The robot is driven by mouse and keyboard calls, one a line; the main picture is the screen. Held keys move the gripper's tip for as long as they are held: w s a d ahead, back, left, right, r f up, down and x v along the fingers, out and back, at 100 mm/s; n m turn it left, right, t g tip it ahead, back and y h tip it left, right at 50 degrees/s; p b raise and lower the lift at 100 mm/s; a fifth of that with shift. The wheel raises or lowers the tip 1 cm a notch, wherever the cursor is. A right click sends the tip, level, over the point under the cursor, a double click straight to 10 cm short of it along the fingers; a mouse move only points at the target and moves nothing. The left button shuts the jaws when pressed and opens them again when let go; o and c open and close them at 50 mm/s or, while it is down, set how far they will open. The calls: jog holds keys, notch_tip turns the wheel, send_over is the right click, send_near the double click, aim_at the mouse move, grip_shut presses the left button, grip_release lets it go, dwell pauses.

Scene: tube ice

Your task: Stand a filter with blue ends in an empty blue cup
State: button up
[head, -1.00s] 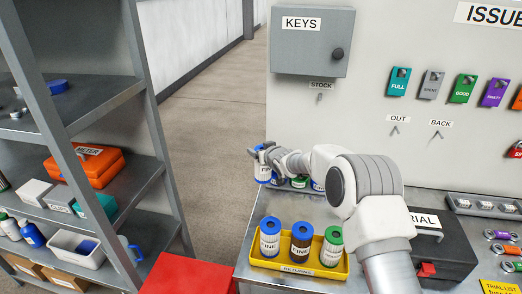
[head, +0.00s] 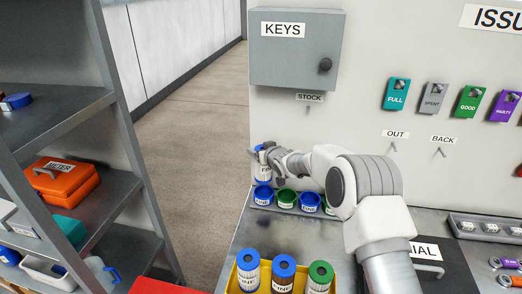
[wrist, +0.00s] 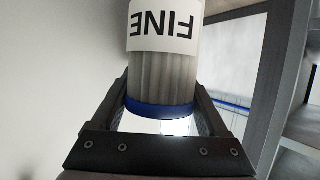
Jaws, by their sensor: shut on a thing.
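My gripper (head: 267,158) is shut on a filter with blue ends (head: 262,173) at the far end of the bench. In the wrist view the filter (wrist: 163,58) is between the jaws, with its FINE label upside down and a blue end near the palm. In the head view it is upright, just over the leftmost blue cup (head: 263,196); I cannot tell whether they touch. The leftmost cup's inside is hard to see.
A yellow tray (head: 238,286) in front holds two blue-capped filters (head: 248,270) (head: 283,273) and a green-capped filter (head: 319,276). A black case (head: 425,265) is at the right. A grey key box (head: 296,50) hangs behind. Shelving (head: 118,190) stands left, across an open floor gap.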

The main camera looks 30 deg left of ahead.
aim_at(262, 171)
jog(key=shift+w+f, duration=0.1)
jog(key=shift+w, duration=0.2)
jog(key=shift+f+b, duration=0.95)
jog(key=shift+f, duration=1.7)
jog(key=shift+f+b, duration=0.3)
jog(key=shift+b, duration=0.85)
jog(key=shift+f+b, duration=1.9)
jog(key=shift+b, duration=0.2)
jog(key=o, duration=1.3)
jog(key=shift+s, duration=0.1)
